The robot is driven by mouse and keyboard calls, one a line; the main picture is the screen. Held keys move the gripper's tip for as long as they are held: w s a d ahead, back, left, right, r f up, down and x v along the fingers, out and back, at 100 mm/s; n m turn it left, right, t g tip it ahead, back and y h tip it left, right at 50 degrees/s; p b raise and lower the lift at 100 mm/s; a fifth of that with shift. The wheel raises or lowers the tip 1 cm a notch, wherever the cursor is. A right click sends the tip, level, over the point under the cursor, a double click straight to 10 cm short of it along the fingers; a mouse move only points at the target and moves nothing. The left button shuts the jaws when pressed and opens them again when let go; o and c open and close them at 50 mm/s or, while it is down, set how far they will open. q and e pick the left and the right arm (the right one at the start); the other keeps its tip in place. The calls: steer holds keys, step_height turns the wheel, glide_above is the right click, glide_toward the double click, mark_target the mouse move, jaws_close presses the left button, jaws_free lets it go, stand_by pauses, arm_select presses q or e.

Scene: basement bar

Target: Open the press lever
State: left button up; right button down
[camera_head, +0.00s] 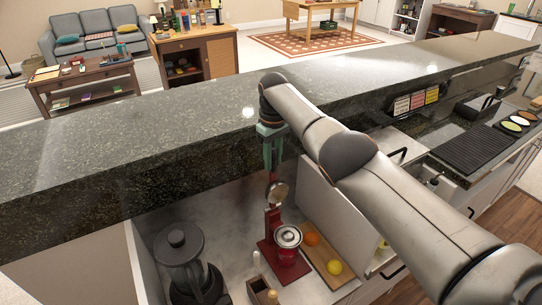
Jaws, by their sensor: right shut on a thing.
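A red citrus press (274,222) stands on the lower counter, below the raised granite bar. A round metal press head (278,192) sits on its upper part, above a metal cup (287,237) on the red base. My right gripper (272,168) points down just above the press head, with its green fingers close together. It is shut on the upper end of the press, which looks to be the lever. The fingers and arm mostly hide the lever, so its exact angle cannot be told. My left gripper is out of view.
A dark blender (180,250) stands left of the press. The granite bar top (130,145) runs close behind my gripper.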

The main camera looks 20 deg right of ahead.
steer(key=shift+f, duration=0.1)
stand_by(0.3)
steer(key=c, duration=0.7)
jaws_free()
steer(key=shift+o, duration=0.2)
step_height(320, 180, up, 13)
steer(key=shift+f, duration=0.2)
